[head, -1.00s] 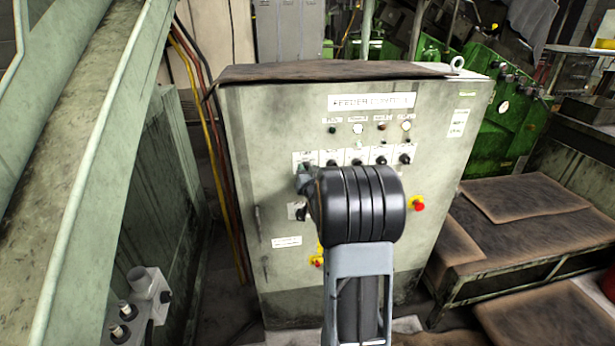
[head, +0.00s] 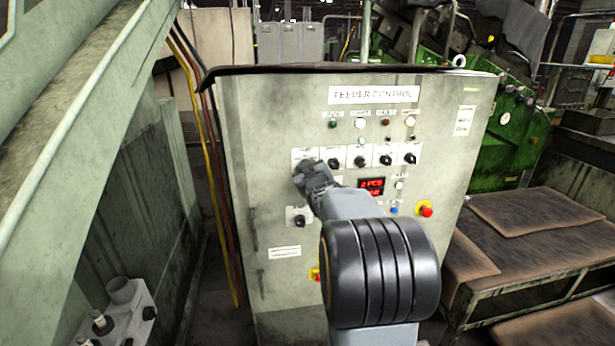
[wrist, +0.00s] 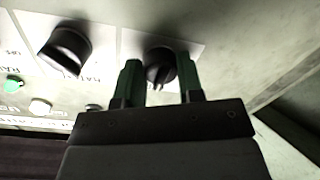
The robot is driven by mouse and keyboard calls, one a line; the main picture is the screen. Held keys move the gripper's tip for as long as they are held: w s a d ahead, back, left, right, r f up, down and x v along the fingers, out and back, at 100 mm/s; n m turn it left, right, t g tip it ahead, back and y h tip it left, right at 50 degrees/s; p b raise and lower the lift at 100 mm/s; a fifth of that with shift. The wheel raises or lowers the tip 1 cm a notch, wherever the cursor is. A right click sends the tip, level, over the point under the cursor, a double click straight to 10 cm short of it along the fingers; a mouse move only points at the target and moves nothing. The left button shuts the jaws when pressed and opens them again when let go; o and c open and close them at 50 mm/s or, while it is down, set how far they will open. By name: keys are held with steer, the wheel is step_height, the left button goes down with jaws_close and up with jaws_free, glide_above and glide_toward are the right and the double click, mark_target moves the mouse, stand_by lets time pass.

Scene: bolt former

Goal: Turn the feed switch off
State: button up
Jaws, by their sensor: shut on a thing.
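The feed switch (wrist: 160,68) is a black rotary knob on a white label plate. It is at the left end of the top row of knobs on the grey feeder control cabinet (head: 285,115). In the wrist view my gripper (wrist: 161,82) has one green finger on each side of the knob and is shut on it. In the head view my gripper (head: 311,172) is against the panel at that spot and hides the knob. The small label text is too blurred to read.
A neighbouring knob (wrist: 66,50) sits close beside the gripped one. Lower on the panel are a red digital display (head: 371,186), a red emergency button (head: 425,210) and another black knob (head: 299,221). A green sloping frame (head: 70,130) stands to the left.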

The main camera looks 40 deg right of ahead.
stand_by(0.4)
steer(key=o, duration=0.9)
steer(key=v, duration=1.3)
steer(key=shift+s+a, duration=0.15)
steer(key=shift+s, duration=0.2)
